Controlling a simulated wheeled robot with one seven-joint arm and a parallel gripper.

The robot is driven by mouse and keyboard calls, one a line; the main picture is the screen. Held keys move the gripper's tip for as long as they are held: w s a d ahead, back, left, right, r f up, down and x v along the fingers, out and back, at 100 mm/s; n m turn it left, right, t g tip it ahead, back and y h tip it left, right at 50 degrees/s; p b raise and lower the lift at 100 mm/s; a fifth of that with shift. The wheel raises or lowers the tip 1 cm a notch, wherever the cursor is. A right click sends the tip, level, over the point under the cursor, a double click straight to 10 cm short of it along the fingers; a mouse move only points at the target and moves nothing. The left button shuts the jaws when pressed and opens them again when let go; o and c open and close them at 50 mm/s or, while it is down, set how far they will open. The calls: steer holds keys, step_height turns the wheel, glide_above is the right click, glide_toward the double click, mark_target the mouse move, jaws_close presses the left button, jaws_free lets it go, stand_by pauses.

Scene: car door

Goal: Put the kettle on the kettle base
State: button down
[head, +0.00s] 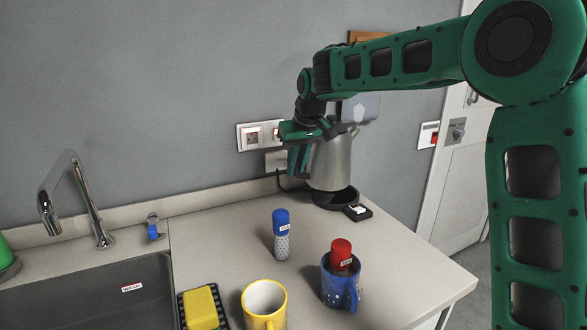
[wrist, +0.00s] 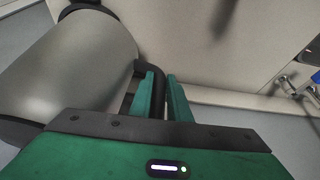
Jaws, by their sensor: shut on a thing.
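A metal kettle (head: 331,163) with a black handle stands over the counter's back right. In the head view it is just above the dark round kettle base (head: 338,199); I cannot tell if it touches the base. My gripper (head: 300,172) is at the kettle's left side, shut on its handle. In the wrist view the kettle (wrist: 75,65) fills the left side, and the black handle (wrist: 152,72) runs between my gripper's green fingers (wrist: 160,92). The kettle hides part of the base.
A small black tray (head: 358,212) sits at the base's front. A blue-capped shaker (head: 281,235), a blue mug (head: 338,291) holding a red-capped shaker (head: 341,257), and a yellow mug (head: 264,303) stand nearer. The sink (head: 95,295) is left; wall sockets (head: 255,136) are behind.

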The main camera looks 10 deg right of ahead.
mark_target(307, 181)
steer(key=w+d+f, duration=0.2)
steer(key=w, duration=0.1)
steer(key=w+d+f, duration=0.1)
steer(key=w+d, duration=0.1)
steer(key=shift+w+f, duration=0.1)
steer(key=shift+f, duration=2.25)
steer(key=c, duration=1.7)
jaws_free()
steer(key=shift+f, duration=0.15)
steer(key=shift+o, duration=0.2)
